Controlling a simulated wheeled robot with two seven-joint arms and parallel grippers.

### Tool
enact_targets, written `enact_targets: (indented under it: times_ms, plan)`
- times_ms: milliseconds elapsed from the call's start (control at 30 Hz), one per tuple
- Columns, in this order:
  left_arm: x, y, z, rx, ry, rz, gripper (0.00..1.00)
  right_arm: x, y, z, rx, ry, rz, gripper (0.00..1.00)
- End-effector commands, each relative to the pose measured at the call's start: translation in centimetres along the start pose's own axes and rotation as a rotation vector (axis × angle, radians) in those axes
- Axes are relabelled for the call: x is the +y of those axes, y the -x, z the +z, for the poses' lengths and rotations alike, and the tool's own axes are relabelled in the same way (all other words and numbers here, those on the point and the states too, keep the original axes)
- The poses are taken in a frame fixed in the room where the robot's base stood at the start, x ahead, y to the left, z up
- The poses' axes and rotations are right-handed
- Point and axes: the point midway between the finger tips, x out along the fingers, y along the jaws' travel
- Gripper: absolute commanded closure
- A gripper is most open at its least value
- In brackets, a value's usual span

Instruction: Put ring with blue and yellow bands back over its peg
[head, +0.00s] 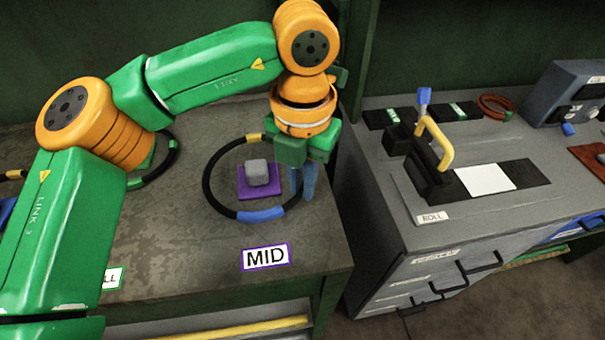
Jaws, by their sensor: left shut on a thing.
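The black ring with blue and yellow bands (213,202) is in the middle of the head view. Its blue band faces the front and its yellow band the back. My left gripper (303,184) points down at the ring's right side and is shut on it. In the picture the ring's outline surrounds a short grey peg (258,172) on a purple square base (247,190). I cannot tell whether the ring lies on the bench or is held just above it. My right gripper is not in view.
A MID label (266,257) is on the bench (180,270) in front. Another black ring with a green band (172,144) lies behind my left arm. A grey cabinet (400,225) to the right, past a gap, carries a yellow-handled device (437,143) and a red ring (497,107).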

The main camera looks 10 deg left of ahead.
Motion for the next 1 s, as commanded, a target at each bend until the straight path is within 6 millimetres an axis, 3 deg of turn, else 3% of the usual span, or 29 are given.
enact_targets:
  times_ms: [633, 667, 733, 1000]
  plan:
    - [0.0, -1.9, -0.1, -0.001, 0.000, -0.001, 1.00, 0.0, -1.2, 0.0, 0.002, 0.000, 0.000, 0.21]
    - [0.0, -1.8, -0.1, -0.001, 0.000, -0.001, 0.79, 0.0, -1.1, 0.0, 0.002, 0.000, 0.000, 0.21]
    - [0.0, -1.7, -0.1, -0.001, 0.000, -0.001, 0.60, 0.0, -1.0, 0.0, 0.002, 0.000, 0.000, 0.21]
    - [0.0, -1.7, -0.1, -0.001, 0.000, -0.001, 0.57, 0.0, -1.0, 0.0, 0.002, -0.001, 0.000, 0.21]
